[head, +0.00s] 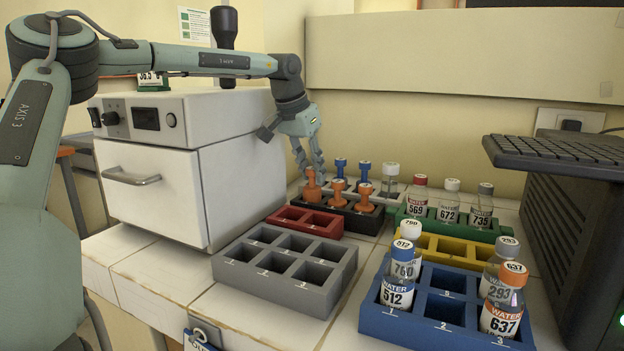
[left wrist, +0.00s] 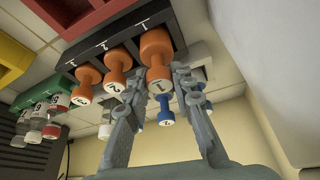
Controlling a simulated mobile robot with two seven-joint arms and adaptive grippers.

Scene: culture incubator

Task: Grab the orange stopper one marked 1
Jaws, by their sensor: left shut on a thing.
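The stopper still appears seated in the rack. Two more orange stoppers (head: 338,191) stand beside it. My right gripper is not in view.
Blue stoppers (head: 364,171) stand just behind the orange ones, close to the fingers. A white incubator (head: 160,190) stands at left. Red (head: 318,228), grey (head: 338,277), yellow (head: 450,250) and blue (head: 390,318) racks fill the front; several bottles stand at right.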

